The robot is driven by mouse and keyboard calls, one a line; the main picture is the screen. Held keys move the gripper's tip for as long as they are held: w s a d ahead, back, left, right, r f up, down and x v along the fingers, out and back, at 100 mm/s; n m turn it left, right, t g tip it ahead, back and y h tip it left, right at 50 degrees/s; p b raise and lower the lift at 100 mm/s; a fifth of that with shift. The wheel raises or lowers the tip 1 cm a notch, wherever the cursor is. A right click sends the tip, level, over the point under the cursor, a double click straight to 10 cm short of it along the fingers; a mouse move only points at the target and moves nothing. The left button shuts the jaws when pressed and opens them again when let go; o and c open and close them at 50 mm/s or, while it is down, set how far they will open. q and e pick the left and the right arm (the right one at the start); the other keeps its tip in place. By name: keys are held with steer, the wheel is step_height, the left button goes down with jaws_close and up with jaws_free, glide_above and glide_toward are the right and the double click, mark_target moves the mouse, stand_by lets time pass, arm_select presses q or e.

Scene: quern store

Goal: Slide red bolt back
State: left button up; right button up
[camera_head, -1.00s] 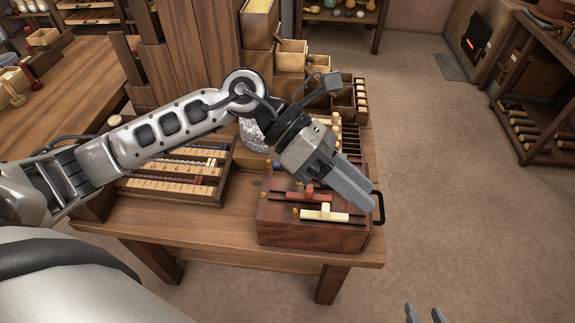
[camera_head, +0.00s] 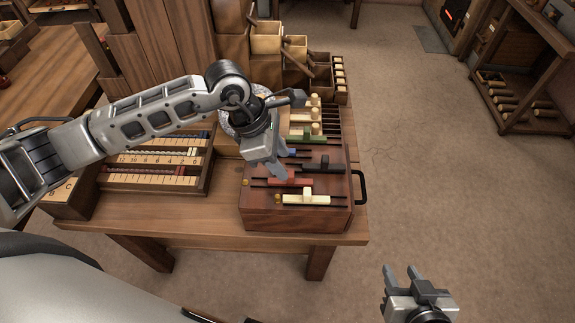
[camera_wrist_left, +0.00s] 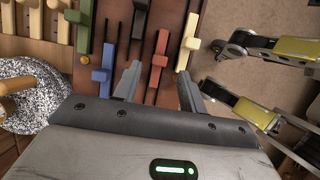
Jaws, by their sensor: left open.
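A dark red-brown wooden box (camera_head: 263,211) on the table carries rows of coloured bolts. The red bolt (camera_head: 299,182) lies behind the cream bolt (camera_head: 308,198) and in front of the black bolt (camera_head: 325,166). My left gripper (camera_head: 281,175) points down over the box near the red bolt's left part. In the left wrist view the red bolt (camera_wrist_left: 160,48) lies ahead, between the directions of my left gripper's (camera_wrist_left: 159,80) open fingers. I cannot tell if they touch it. My right gripper (camera_head: 402,268) is open and empty, low at the right, away from the table.
Blue (camera_wrist_left: 102,73) and green (camera_wrist_left: 84,18) bolts lie farther back on the box. A black handle (camera_head: 363,187) stands out at its right side. A speckled round stone (camera_wrist_left: 32,92) and a slotted board (camera_head: 150,178) are to the left. Open floor lies right of the table.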

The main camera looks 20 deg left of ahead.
mark_target(290, 173)
arm_select(q)
steer(key=shift+x, duration=2.1)
